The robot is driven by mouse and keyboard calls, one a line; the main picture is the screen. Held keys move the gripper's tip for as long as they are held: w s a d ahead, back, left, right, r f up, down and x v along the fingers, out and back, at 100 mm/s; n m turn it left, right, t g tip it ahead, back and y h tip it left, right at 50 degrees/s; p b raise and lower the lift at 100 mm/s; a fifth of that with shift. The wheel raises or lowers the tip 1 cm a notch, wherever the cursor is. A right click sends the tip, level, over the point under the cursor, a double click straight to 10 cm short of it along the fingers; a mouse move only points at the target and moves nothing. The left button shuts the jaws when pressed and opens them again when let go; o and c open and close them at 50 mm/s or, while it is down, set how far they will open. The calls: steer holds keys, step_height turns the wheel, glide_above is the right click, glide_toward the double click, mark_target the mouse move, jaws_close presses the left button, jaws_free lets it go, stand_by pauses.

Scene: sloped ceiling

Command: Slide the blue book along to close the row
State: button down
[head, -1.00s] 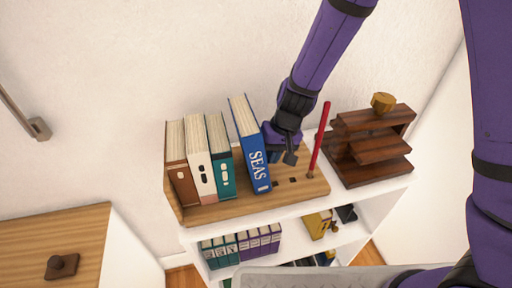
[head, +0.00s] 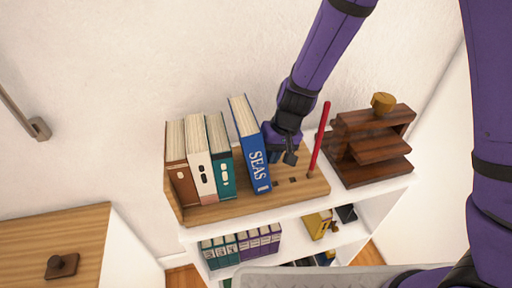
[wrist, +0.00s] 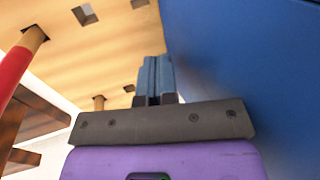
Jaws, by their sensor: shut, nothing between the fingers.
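Beyond the teal book stand a cream book (head: 200,165) and a brown book (head: 179,170). My gripper (head: 289,157) is shut and empty, just right of the blue book. In the wrist view the shut fingers (wrist: 155,77) point down beside the blue book's cover (wrist: 250,60). I cannot tell whether they touch it.
A red peg (head: 320,140) stands upright in the rack to the right of my gripper. Square holes show in the rack's base. A dark wooden stand (head: 370,147) with a round knob is farther right. A lower shelf holds small books (head: 240,246).

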steer(key=shift+a, duration=0.15)
steer(key=shift+s+a, duration=0.25)
steer(key=shift+a, duration=0.6)
steer(key=shift+s+a, duration=0.25)
steer(key=shift+a, duration=0.6)
steer(key=shift+d, duration=0.1)
steer(key=shift+w+d, duration=0.25)
steer(key=shift+d, duration=0.6)
step_height(320, 180, up, 12)
stand_by(0.3)
stand_by(0.5)
